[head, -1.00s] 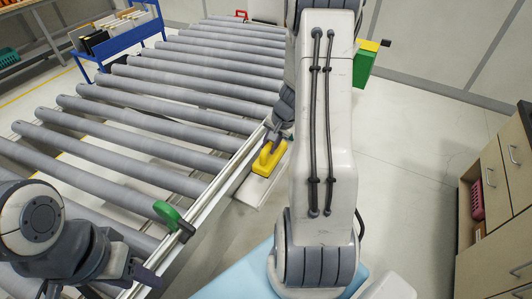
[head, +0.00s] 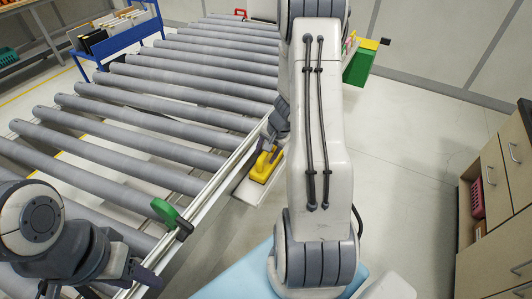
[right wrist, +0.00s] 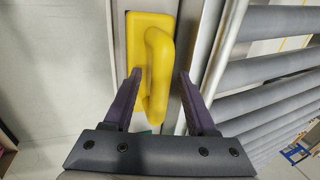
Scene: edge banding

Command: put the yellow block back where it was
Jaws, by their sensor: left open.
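The yellow block (head: 265,165) with its raised handle rests on a narrow pale ledge (head: 246,192) beside the conveyor's side rail. My right gripper (head: 265,148) is just above it in the head view, partly covered by my arm. In the right wrist view, the yellow block (right wrist: 150,60) stands between the two dark fingers of my right gripper (right wrist: 158,85). The fingers are spread, with gaps on both sides of the handle. My left gripper (head: 98,286) is open and empty at the lower left, its fingers partly cut off by the frame.
The roller conveyor (head: 160,110) fills the left and middle. A green-handled part (head: 166,212) sits on its near rail. A blue cart (head: 115,42) stands behind, a green bin (head: 362,65) at the right back, wooden drawers (head: 500,190) at right. The floor between is clear.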

